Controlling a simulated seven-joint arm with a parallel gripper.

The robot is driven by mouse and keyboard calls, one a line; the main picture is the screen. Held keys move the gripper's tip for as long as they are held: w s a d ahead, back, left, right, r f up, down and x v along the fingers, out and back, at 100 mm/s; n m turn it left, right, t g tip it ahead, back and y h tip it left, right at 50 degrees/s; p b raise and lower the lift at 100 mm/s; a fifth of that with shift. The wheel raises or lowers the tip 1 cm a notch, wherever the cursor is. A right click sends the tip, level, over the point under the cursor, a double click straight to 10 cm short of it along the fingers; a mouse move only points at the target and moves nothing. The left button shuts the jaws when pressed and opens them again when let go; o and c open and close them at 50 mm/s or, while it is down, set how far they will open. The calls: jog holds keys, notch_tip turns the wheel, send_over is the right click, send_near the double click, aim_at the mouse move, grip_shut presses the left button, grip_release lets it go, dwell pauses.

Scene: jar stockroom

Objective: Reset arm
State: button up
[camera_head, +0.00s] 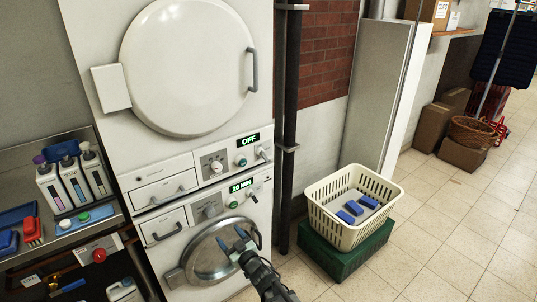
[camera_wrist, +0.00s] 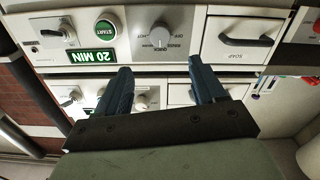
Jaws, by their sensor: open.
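My gripper (camera_head: 240,236) is in front of the lower machine (camera_head: 175,240) in the head view, over the right part of its round steel door (camera_head: 208,257). Its two blue fingers are apart, with nothing between them. In the wrist view my gripper (camera_wrist: 160,82) also shows open and empty, facing the control panels, which appear upside down. The lower machine's display (camera_head: 241,186) reads 20 MIN. The same display (camera_wrist: 92,57) shows in the wrist view, near a green START button (camera_wrist: 106,28) and a knob (camera_wrist: 159,36). I cannot tell whether the gripper touches the door.
The upper machine's round door (camera_head: 187,65) is shut and its display (camera_head: 250,139) reads OFF. A cream basket (camera_head: 345,232) with blue-and-grey items stands on a green crate (camera_head: 350,258) at right. Shelves with bottles (camera_head: 54,187) stand at left. Tiled floor lies open at right.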

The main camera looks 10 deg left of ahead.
jog(key=s+d+f+m+g+h, duration=0.2)
jog(key=d+f+g+h, duration=0.1)
jog(key=d+f+h, duration=0.4)
jog(key=s+d+f+m+g+h, duration=0.1)
jog(key=s+d+f+g+h, duration=0.3)
jog(key=f, duration=0.6)
jog(key=s+d+f+m+g+h, duration=0.1)
jog(key=s+d+f+m+g, duration=0.3)
jog(key=s+d, duration=1)
jog(key=s+d+f+m+g, duration=0.4)
jog(key=s+d+f+g, duration=0.4)
jog(key=s+d+f, duration=0.3)
jog(key=s+d, duration=0.4)
jog(key=s, duration=0.4)
jog(key=shift+s+d+f+g+h, duration=0.2)
jog(key=shift+s+d+g+h, duration=0.1)
jog(key=shift+h, duration=0.1)
jog(key=shift+c, duration=0.3)
